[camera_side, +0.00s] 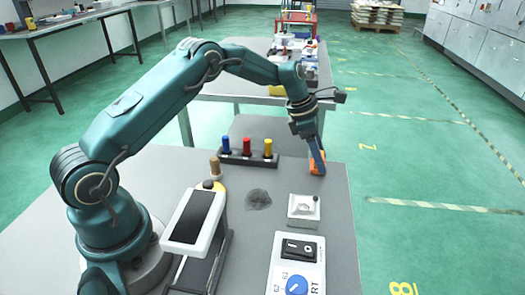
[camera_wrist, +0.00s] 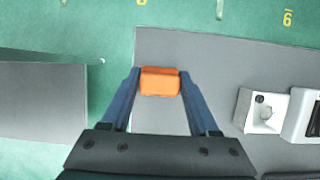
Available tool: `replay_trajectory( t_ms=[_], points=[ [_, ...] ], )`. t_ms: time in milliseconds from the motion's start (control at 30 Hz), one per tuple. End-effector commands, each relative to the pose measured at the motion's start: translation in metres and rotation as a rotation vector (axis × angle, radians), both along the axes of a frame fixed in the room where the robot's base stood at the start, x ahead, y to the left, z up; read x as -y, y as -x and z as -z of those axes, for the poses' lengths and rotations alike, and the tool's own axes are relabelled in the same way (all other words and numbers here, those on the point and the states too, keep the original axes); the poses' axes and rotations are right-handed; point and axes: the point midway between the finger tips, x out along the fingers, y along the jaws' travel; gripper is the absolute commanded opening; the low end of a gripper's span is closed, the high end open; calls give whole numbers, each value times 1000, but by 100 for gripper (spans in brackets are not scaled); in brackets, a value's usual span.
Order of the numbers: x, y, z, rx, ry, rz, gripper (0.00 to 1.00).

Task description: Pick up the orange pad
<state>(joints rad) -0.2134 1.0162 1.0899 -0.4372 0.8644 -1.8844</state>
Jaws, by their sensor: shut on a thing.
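The orange pad (camera_wrist: 160,82) is a small block with rounded edges, seen between the two blue fingertips of my gripper (camera_wrist: 160,88) in the wrist view. In the side view the orange pad (camera_side: 317,163) shows at the end of my gripper (camera_side: 318,158), near the far right corner of the grey table. My gripper is shut on the pad. The pad is at or just above the table top; I cannot tell whether it touches. The fingers partly hide the pad in the side view.
A dark holder with blue, red and yellow pegs (camera_side: 247,150) stands left of my gripper. A white box (camera_side: 304,208), a switch panel (camera_side: 298,262) and a tilted screen (camera_side: 194,217) are nearer. The grey table (camera_side: 336,200) ends just right of the pad.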

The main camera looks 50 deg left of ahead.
Motion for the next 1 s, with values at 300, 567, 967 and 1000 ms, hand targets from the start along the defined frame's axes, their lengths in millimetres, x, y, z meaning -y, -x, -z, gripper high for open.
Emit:
replay_trajectory(
  t_ms=[300, 567, 967, 1000],
  points=[
    [0, -1, -33, 6, -2, 0, 8],
    [-37, 19, -64, 4, -1, -8, 8],
    [-94, 52, -103, 3, -1, -4, 8],
    [-97, 54, -105, 1, -1, -2, 8]
  ],
)
